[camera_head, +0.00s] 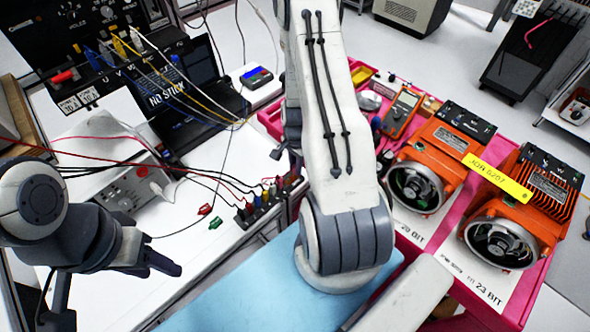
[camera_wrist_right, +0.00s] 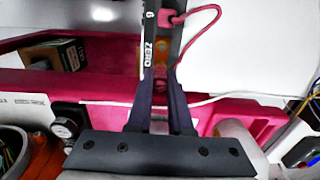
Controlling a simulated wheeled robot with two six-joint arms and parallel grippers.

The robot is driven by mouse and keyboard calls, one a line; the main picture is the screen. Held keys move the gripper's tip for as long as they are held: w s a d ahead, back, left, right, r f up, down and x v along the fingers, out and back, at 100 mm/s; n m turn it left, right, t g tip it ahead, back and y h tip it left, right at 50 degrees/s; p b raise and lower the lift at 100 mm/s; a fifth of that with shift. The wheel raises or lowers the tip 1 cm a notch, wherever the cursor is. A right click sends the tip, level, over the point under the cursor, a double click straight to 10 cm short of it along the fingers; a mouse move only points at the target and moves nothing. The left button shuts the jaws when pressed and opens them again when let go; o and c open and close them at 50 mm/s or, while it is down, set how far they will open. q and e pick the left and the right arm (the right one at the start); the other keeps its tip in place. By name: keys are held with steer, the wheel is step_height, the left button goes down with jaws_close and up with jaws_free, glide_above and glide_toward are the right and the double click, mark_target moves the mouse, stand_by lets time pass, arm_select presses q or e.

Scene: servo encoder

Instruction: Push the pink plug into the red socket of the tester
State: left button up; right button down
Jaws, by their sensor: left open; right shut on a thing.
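My right gripper (camera_wrist_right: 159,88) is shut on the pink plug (camera_wrist_right: 157,84), which shows small and partly hidden between its fingertips in the right wrist view. I cannot make out the red socket. In the head view my right arm covers the middle, and its gripper is hidden. My left gripper (camera_head: 166,264) is open and empty over the white bench at the left.
Orange motors (camera_head: 425,160) (camera_head: 515,215) stand in a pink-lined tray (camera_head: 465,195) at the right, with an orange multimeter (camera_head: 400,110) behind. A laptop (camera_head: 180,85) and several coloured connectors (camera_head: 262,203) are on the white bench (camera_head: 165,295). A blue mat (camera_head: 235,300) lies in front.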

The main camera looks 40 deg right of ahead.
steer(key=shift+r, duration=0.1)
stand_by(0.3)
steer(key=shift+r+p, duration=2.25)
steer(key=shift+r, duration=0.2)
